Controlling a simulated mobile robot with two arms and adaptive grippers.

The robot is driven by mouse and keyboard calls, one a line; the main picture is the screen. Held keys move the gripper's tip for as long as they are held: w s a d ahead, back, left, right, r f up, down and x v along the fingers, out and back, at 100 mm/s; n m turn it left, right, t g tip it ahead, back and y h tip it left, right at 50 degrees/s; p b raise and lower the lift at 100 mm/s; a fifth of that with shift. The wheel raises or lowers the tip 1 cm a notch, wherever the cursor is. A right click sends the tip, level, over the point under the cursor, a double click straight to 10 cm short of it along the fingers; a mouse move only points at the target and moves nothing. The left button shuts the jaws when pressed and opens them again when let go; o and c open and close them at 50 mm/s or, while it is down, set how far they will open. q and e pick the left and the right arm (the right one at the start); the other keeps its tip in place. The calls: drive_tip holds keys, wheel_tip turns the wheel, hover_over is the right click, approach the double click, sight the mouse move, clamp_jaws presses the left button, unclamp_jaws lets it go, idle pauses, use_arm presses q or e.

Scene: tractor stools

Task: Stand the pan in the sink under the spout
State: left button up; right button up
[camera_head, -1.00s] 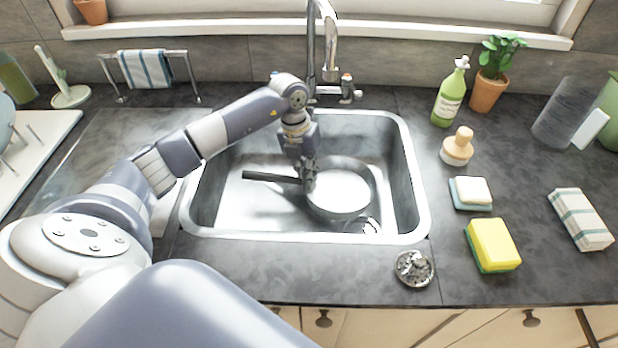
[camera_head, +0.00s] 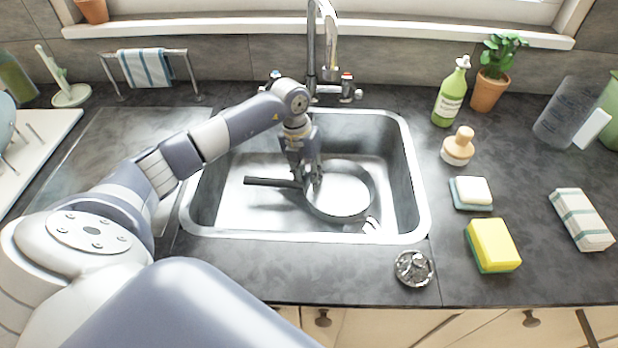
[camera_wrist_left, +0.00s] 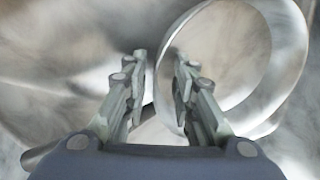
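The pan (camera_head: 345,192), a round grey pan with a dark handle (camera_head: 265,182) pointing left, lies level in the steel sink (camera_head: 220,220), apparently on its floor. The chrome spout (camera_head: 331,40) rises behind the sink; its end hangs over the back, with the pan in front of and below it. My left gripper (camera_head: 306,178) is at the pan's left rim, near the handle's root. In the left wrist view its fingers (camera_wrist_left: 160,65) are apart, with a gap between them; the pan (camera_wrist_left: 215,50) shows beyond and to the right. My right gripper is out of view.
A round drain strainer (camera_head: 414,268) lies on the counter before the sink. A yellow sponge (camera_head: 493,245), a soap dish (camera_head: 471,193), a brush (camera_head: 458,147) and a green bottle (camera_head: 450,95) stand to the right. Tap handles flank the spout's base.

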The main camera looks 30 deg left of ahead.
use_arm(q)
wheel_tip(320, 180, up, 11)
drive_tip(key=a+b, duration=0.1)
drive_tip(key=a, duration=0.1)
drive_tip(key=shift+s+r, duration=0.2)
idle(0.4)
